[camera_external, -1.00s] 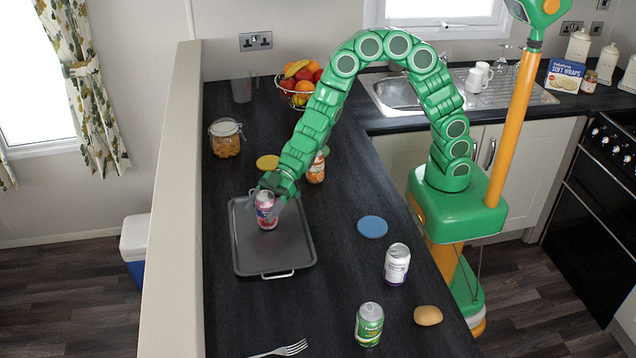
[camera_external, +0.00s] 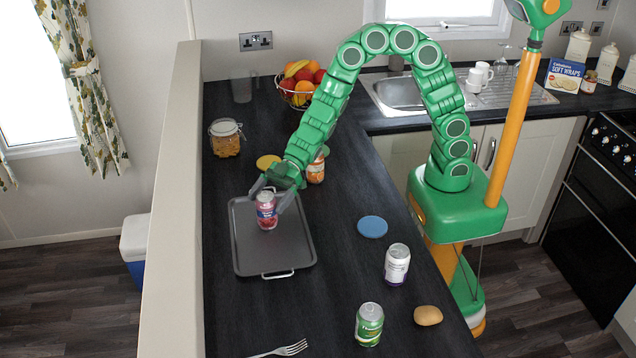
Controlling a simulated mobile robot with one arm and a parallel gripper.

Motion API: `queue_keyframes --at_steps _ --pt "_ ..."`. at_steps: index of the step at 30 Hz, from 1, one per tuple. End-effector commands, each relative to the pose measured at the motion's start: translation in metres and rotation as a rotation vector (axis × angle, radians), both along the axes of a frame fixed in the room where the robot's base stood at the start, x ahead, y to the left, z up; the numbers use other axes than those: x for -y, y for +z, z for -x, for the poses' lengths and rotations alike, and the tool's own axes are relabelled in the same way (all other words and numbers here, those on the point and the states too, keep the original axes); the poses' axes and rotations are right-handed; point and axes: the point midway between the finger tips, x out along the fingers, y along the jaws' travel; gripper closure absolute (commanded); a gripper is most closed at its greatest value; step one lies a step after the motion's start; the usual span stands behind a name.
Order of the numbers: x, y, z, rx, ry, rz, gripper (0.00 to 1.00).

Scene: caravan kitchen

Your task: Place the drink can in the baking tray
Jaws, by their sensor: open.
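The baking tray (camera_external: 250,253) is dark grey with metal handles and lies on the black worktop. A pink and red drink can (camera_external: 266,213) stands upright in the tray, in its upper middle part. My gripper (camera_external: 268,194) is open just above and around the top of this can, its fingers apart and tilted down. A white and purple can (camera_external: 397,264) and a green can (camera_external: 369,325) stand on the worktop to the right of the tray.
A jar with an orange label (camera_external: 316,170) and a yellow disc (camera_external: 267,162) are behind the tray. A glass jar (camera_external: 225,139) and fruit basket (camera_external: 300,84) stand further back. A blue disc (camera_external: 372,227), potato (camera_external: 428,315) and fork (camera_external: 281,349) lie on the worktop.

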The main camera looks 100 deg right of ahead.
Motion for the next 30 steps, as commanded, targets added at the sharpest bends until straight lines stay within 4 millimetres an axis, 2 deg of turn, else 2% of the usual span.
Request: queue_keyframes --at_steps 4,10,30 --pt "0.013 0.008 0.013 0.000 -0.002 0.000 0.05" --pt "0.023 0.013 0.024 -0.003 -0.001 0.000 0.05" --pt "0.025 0.015 0.026 -0.002 0.000 -0.002 0.05"
